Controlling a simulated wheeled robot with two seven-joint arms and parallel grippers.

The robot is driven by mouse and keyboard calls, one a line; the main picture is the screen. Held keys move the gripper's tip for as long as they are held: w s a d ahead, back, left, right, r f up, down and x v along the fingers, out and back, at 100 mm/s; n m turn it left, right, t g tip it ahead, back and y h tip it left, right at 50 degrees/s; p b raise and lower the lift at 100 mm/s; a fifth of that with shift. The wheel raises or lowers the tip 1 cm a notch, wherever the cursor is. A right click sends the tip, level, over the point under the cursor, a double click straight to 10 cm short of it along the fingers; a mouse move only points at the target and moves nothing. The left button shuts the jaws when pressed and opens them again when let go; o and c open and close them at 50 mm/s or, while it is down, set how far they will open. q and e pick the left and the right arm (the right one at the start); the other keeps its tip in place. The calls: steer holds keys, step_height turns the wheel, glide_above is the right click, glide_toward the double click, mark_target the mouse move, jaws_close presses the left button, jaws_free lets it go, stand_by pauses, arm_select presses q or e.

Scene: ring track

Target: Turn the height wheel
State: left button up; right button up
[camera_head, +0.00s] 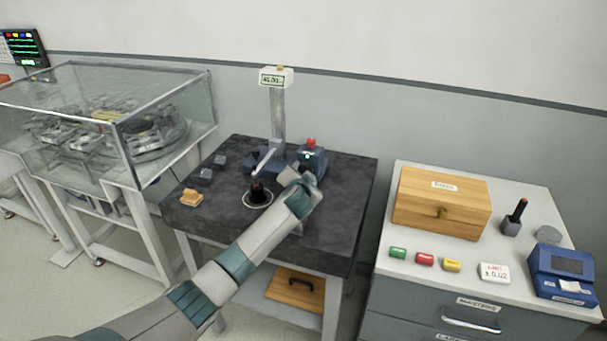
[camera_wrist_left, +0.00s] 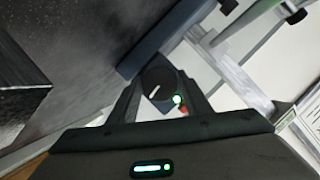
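The height gauge stands on a dark stone table (camera_head: 225,180), with a grey column (camera_head: 278,115) and a small display (camera_head: 276,79) at its top. Beside its foot is a blue box (camera_head: 316,157) with a red button and a green light. My left gripper (camera_head: 297,178) reaches to this box and partly hides it. In the left wrist view, the height wheel (camera_wrist_left: 158,84), a round black knob with a white mark, lies between the two fingers of my left gripper (camera_wrist_left: 161,92). Whether both fingers touch it I cannot tell. My right gripper is not in view.
A dark round part (camera_head: 257,193) on a pale ring stands close beside my left arm. A glass case (camera_head: 160,120) stands left; a cabinet with a wooden box (camera_head: 441,204) stands right.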

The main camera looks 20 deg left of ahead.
arm_select(q)
steer(key=shift+o, duration=1.3)
steer(key=shift+s, duration=0.1)
steer(key=shift+v, duration=0.85)
steer(key=b+v, duration=0.2)
steer(key=v, duration=1.3)
steer(key=shift+s, duration=0.25)
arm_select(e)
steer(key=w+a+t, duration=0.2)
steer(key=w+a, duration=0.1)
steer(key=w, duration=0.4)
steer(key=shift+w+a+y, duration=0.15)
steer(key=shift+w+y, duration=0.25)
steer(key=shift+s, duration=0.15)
arm_select(q)
steer(key=shift+d+f, duration=0.1)
